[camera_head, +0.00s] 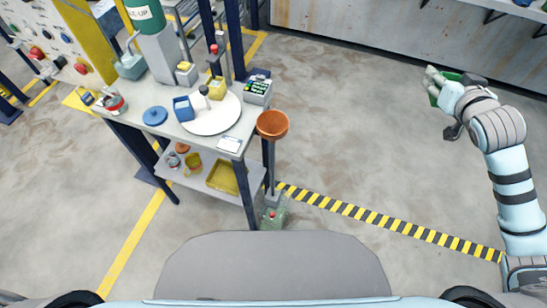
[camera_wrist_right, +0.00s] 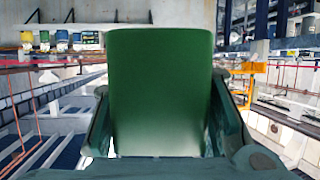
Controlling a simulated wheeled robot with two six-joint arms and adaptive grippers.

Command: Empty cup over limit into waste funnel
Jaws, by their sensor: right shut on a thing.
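My right gripper (camera_head: 438,86) is at the far right, held out over open floor. It is shut on a green cup (camera_head: 447,97), which is partly hidden by the fingers. In the right wrist view the green cup (camera_wrist_right: 160,90) fills the middle between the two fingers (camera_wrist_right: 160,125); its contents do not show. The orange-brown waste funnel (camera_head: 272,125) stands on a post beside the right end of the workbench, well to the left of the gripper. My left gripper is out of view.
The workbench (camera_head: 228,144) holds a white round plate (camera_head: 212,125), a blue lid-like disc (camera_head: 155,116), a small display box (camera_head: 257,90) and a green-labelled container (camera_head: 145,15). A lower shelf holds a yellow tray (camera_head: 222,178). Floor between funnel and gripper is clear, with a striped line (camera_head: 375,219).

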